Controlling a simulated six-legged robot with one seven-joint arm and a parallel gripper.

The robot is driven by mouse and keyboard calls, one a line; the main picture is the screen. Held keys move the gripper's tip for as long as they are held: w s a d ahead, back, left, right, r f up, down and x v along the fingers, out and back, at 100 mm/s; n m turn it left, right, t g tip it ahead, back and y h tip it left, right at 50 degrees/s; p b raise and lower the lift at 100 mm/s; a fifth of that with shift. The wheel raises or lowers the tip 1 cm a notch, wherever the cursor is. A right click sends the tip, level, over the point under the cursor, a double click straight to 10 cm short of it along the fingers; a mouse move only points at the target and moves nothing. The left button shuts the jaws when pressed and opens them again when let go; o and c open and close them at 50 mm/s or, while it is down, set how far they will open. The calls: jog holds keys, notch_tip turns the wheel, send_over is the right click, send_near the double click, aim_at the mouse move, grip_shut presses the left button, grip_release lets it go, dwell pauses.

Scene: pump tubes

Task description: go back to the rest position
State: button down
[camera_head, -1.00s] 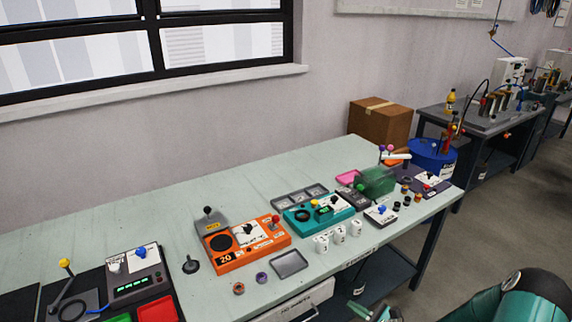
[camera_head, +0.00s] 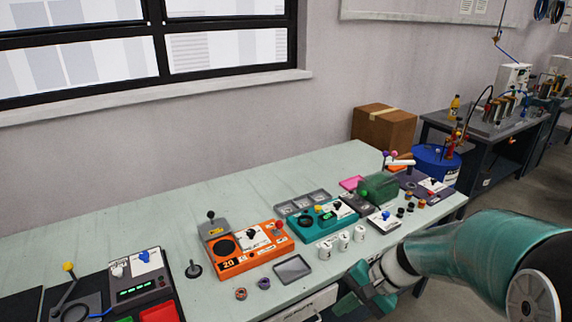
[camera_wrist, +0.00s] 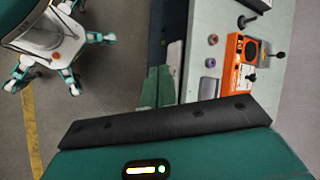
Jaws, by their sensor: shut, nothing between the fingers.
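My gripper (camera_head: 358,298) is in front of the bench's front edge at the lower middle right of the head view. It is teal and dark, and it holds nothing. My teal arm reaches to it from the right edge. In the wrist view my gripper (camera_wrist: 158,88) shows its green fingers close together, with floor and the bench edge beyond them. The workbench (camera_head: 130,222) is pale green-grey. The fingers look clear of the things on it.
Near the bench's front are an orange device (camera_head: 250,249), a grey tray (camera_head: 292,268), white cups (camera_head: 342,242) and a teal device (camera_head: 322,226). A box with a blue knob (camera_head: 385,217) stands further right. A second bench (camera_head: 470,125) and a blue barrel (camera_head: 436,162) stand beyond.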

jog(key=s+d+r+n+t+h, duration=0.3)
jog(key=s+r+n+t+h, duration=0.2)
jog(key=s+r, duration=0.7)
notch_tip(320, 180, up, 2)
jog(key=shift+r+n+h, duration=0.2)
jog(key=shift+n+h, duration=0.9)
jog(key=shift+h, duration=0.1)
